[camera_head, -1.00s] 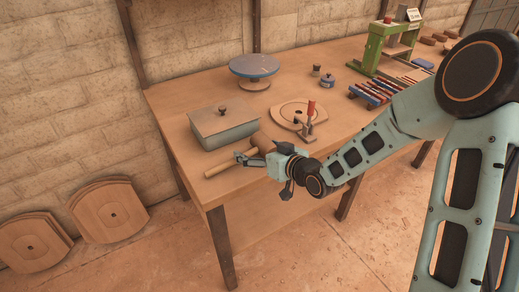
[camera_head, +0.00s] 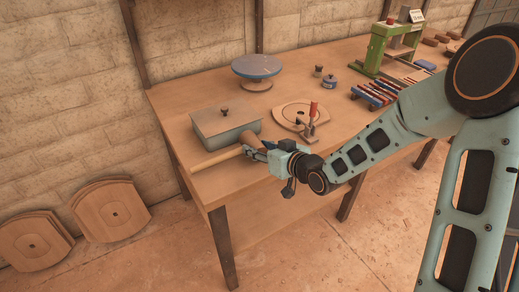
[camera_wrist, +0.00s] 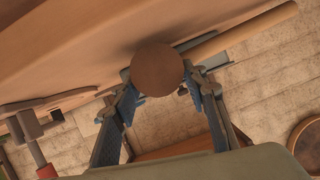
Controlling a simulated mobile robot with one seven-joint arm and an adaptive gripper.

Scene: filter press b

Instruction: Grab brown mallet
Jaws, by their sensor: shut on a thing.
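The brown mallet has a tan wooden handle (camera_head: 213,159) and a darker brown head (camera_head: 249,139). My gripper (camera_head: 247,149) is shut on it, in front of the grey-green lidded box. The handle points left, toward the table's left edge. In the wrist view the round end of the mallet head (camera_wrist: 157,70) shows between my fingertips (camera_wrist: 160,86), with the handle running to the upper right. The fingers partly hide the mallet in the head view, and the exact grip contact is hidden. The mallet looks raised a little off the table.
The lidded box (camera_head: 222,124) stands close behind the mallet. A red-handled clamp (camera_head: 312,117) on a wooden plate (camera_head: 286,113) is to the right. The table's front left corner (camera_head: 208,199) is bare.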

